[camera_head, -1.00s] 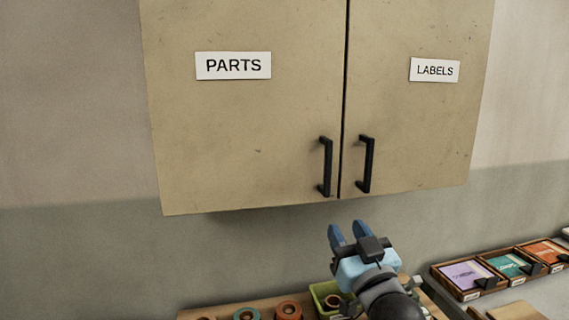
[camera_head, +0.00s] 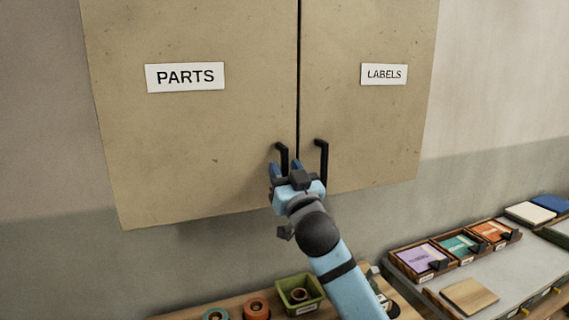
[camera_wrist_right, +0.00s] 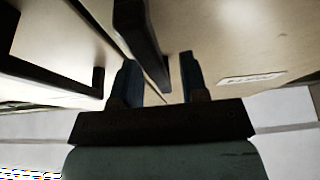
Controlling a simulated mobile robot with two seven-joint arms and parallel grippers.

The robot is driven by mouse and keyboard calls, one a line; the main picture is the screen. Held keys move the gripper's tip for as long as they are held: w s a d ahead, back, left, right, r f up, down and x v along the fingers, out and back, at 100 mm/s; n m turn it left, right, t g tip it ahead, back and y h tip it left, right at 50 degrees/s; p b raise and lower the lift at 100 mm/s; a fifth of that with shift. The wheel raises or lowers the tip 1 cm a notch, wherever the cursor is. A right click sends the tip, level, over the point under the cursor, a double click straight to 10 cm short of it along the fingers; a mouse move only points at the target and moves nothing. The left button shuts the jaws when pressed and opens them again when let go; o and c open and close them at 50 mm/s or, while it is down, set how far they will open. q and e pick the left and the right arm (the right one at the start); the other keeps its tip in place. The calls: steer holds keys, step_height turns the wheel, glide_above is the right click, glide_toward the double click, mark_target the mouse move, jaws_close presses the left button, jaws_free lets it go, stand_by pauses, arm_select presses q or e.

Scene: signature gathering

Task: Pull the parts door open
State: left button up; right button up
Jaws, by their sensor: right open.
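The parts door (camera_head: 200,140) is the left door of the wall cabinet, marked PARTS, and it is closed. Its black bar handle (camera_head: 283,153) is at the lower right corner, its lower part hidden by my right gripper (camera_head: 285,172). In the right wrist view, the parts handle (camera_wrist_right: 140,35) reaches down into the gap between the two blue fingers of my right gripper (camera_wrist_right: 160,80), nearer the left finger. The fingers are open; I cannot tell whether they touch the handle. My left gripper is not in view.
The labels door (camera_head: 370,130) is closed, with its own handle (camera_head: 321,163) close to the right of my gripper. Below are a green bin (camera_head: 300,293), tape rolls (camera_head: 256,308) and a tray of coloured cards (camera_head: 423,257). Free space lies below the cabinet.

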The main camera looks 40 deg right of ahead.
steer(key=shift+w+d+r, duration=0.1)
steer(key=shift+w, duration=0.2)
jaws_close()
